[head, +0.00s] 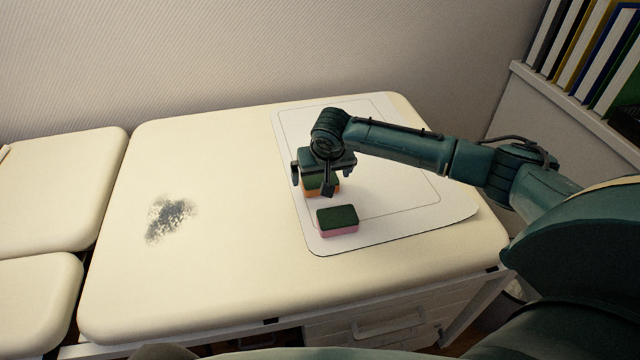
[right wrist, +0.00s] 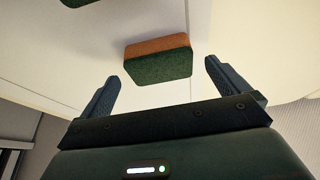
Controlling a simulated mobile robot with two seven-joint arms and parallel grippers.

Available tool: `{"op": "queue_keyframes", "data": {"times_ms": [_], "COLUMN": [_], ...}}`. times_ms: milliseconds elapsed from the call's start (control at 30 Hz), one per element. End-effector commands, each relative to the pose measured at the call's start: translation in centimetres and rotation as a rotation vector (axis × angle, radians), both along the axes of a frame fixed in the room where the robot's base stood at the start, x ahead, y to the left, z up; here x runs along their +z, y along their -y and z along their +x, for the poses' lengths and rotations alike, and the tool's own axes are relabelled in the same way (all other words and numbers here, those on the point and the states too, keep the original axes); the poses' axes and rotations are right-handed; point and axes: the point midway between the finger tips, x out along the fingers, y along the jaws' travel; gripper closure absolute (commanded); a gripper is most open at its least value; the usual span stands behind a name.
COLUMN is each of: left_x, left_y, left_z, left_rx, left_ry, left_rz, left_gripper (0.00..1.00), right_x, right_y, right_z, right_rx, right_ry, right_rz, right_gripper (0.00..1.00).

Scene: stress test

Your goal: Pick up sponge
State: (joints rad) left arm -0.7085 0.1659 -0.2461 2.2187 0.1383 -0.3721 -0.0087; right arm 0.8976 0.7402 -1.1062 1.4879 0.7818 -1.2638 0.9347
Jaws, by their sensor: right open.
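An orange sponge with a dark green top (head: 316,187) lies on the white mat (head: 400,225), partly hidden behind my right gripper in the head view. It also shows in the right wrist view as the orange and green sponge (right wrist: 158,62), just beyond and between the fingertips. A pink sponge with a dark green top (head: 337,221) lies nearer the mat's front left edge. My right gripper (head: 312,180) is open and empty, above the orange sponge. In the right wrist view the right gripper's fingers (right wrist: 160,80) are spread wider than that sponge. My left gripper is not in view.
The mat lies on a cream padded table (head: 230,270) with a dark smudge (head: 168,218) on its left part. Other cream pads (head: 60,190) adjoin at the left. A ribbed wall stands behind. Binders (head: 585,50) stand on a shelf at the upper right.

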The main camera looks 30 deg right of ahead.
Motion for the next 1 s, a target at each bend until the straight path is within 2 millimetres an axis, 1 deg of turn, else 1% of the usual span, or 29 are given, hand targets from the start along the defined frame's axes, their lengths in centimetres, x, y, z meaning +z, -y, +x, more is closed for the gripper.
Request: {"op": "queue_keyframes", "data": {"times_ms": [33,167,433,900,1000], "left_x": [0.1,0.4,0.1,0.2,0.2], "left_y": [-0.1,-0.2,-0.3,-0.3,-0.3], "left_z": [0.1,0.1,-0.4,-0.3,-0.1], "left_rx": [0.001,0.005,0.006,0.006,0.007], "left_ry": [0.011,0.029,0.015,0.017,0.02], "left_rz": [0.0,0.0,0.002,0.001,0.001], "left_gripper": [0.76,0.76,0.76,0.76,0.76], "right_x": [-0.9,-2.1,-2.3,-2.3,-2.3], "right_y": [0.1,0.2,0.2,0.2,0.2], "right_z": [0.3,0.8,0.9,0.9,0.9], "right_rx": [0.0,-0.001,0.0,0.0,0.0], "right_ry": [-0.001,0.001,0.001,0.001,0.001], "right_rz": [-0.001,0.0,0.001,0.001,0.001], "right_gripper": [0.0,0.0,0.0,0.38,0.45]}}
